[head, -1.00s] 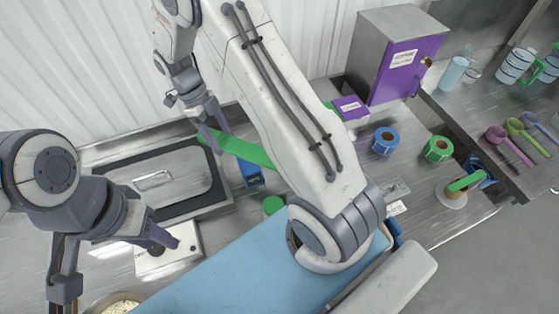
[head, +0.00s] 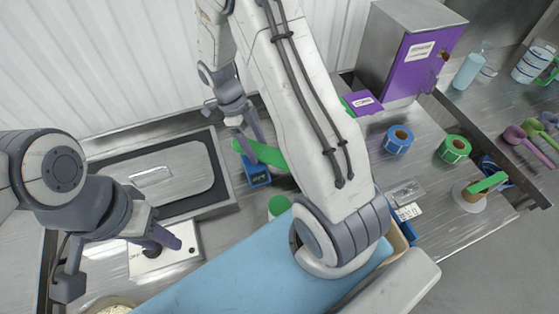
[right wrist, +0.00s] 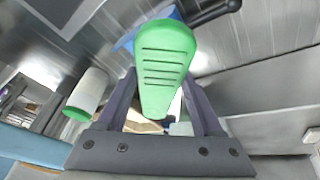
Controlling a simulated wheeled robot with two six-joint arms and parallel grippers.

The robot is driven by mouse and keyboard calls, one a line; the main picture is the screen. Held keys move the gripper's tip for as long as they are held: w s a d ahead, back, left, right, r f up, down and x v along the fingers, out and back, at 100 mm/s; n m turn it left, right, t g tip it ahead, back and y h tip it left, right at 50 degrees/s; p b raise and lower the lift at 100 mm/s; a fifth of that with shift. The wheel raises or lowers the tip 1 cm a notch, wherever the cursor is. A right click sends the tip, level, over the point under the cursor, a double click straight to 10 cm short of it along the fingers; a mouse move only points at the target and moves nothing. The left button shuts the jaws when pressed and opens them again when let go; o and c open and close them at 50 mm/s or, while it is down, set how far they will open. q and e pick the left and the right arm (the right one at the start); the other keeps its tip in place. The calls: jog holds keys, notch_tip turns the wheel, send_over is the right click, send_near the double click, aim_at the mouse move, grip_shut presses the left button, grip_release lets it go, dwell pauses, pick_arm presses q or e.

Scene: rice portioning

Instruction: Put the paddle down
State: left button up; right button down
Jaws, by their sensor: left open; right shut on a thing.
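The green paddle (head: 262,153) is held by my right gripper (head: 250,138), whose fingers reach down to it from behind. Its ribbed green handle (right wrist: 164,65) sits between the fingers in the right wrist view. In the head view the paddle lies across the top of a blue holder (head: 257,173); I cannot tell whether they touch. My right arm hides the paddle's right end. My left gripper (head: 165,240) is open and empty over the white scale (head: 150,262) at the lower left.
A white container with a green lid (head: 279,206) stands near the blue mat (head: 235,265).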

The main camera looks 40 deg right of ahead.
aim_at(275, 151)
jog(key=shift+s+d+f, duration=0.6)
jog(key=shift+s+d, duration=0.1)
jog(key=shift+d, duration=0.15)
jog(key=s+d+f+b, duration=0.2)
jog(key=shift+s+d+f+b, duration=0.15)
jog(key=shift+s+d+b, duration=0.05)
jog(key=shift+d+b, duration=0.15)
jog(key=shift+c, duration=0.2)
grip_release()
jog(key=p+v, duration=0.7)
jog(key=v, duration=0.2)
jog(key=shift+s, duration=0.15)
jog(key=shift+p+v, duration=0.3)
jog(key=shift+v, duration=0.45)
